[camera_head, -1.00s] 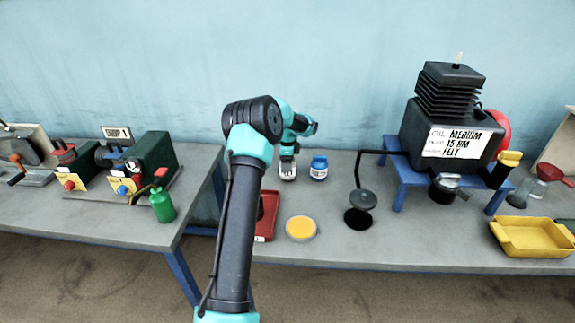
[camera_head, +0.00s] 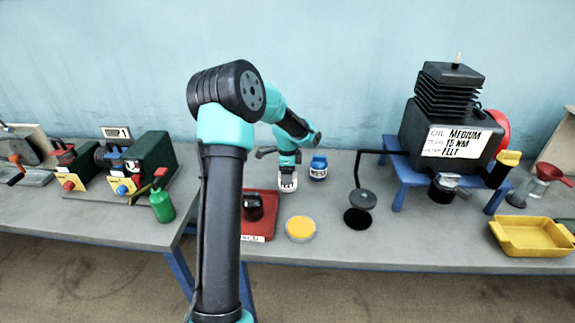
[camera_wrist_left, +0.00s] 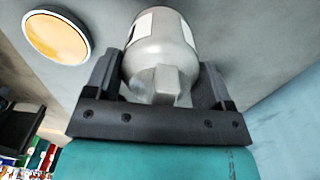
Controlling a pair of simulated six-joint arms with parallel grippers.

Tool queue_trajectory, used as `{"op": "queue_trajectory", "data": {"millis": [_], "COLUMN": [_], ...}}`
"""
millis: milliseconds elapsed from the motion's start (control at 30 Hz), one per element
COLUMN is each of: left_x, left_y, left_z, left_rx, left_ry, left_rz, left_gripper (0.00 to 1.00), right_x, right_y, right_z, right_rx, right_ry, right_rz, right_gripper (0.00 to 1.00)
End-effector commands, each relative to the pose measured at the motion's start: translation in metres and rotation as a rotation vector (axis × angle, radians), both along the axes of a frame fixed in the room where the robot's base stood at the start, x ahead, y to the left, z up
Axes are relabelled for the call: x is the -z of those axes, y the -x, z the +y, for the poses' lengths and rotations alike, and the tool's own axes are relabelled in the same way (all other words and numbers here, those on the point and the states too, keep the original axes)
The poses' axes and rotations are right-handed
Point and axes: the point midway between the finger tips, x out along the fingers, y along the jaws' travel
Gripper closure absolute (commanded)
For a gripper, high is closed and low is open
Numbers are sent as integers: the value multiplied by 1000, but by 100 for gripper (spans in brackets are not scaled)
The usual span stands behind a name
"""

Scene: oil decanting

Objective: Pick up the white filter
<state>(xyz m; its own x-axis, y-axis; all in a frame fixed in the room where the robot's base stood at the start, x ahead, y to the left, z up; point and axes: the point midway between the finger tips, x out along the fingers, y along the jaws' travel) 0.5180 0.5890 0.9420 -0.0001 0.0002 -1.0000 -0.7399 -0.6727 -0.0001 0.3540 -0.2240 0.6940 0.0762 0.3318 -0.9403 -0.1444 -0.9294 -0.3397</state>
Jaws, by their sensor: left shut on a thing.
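The white filter (camera_head: 288,183) is a small pale canister with dark markings, below my left gripper (camera_head: 287,172) on the bench's left part. In the left wrist view the white filter (camera_wrist_left: 162,45) fills the space between the two dark fingers, which are shut on it. My right gripper is not in view.
A blue-capped jar (camera_head: 318,168) stands close right of the filter. A yellow-topped round dish (camera_head: 301,229) and a red tray (camera_head: 257,228) with a dark item lie nearer. A black stand (camera_head: 362,199) and a yellow tray (camera_head: 532,238) are further right.

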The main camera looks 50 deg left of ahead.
Motion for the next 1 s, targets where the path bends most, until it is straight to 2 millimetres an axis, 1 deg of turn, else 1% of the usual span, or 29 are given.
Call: {"op": "queue_trajectory", "data": {"millis": [33, 100, 300, 467, 867, 900, 1000], "left_x": [-2, -2, -4, -5, -4, -4, -4], "left_y": [6, 14, 26, 29, 29, 29, 29], "left_z": [-7, -15, -30, -33, -33, -33, -33], "left_rx": [2, 1, 1, -1, -1, -1, -1], "left_ry": [-1, 0, 0, -1, -1, -1, -1], "left_rz": [-1, 0, 0, -2, -1, -1, -1], "left_gripper": [55, 55, 55, 55, 55, 26, 36], "right_x": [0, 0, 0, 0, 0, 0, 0], "right_y": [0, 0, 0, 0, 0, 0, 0], "right_z": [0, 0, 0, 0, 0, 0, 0], "right_rx": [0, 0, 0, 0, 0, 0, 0], "right_ry": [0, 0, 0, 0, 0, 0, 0], "right_rz": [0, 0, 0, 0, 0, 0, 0], "right_gripper": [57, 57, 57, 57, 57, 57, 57]}}
